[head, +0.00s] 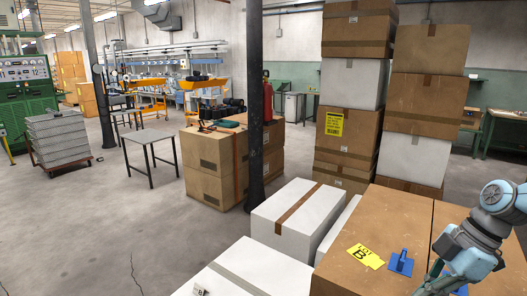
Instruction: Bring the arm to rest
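My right arm comes in from the right edge in the head view, over the brown cardboard boxes (345,272) in the front. Its gripper (436,284) points down and left at the bottom edge, partly cut off, so I cannot tell whether it is open or shut. A blue handled tool (400,262) lies on the box top just left of the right arm, apart from the gripper. A yellow label marked B (367,256) lies left of the tool. My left gripper is not in view.
White boxes (297,216) with tape stand left of the brown boxes. Tall box stacks (430,100) rise behind. A dark column (254,120) stands near brown boxes with tools on top. Open concrete floor (110,230) lies to the left.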

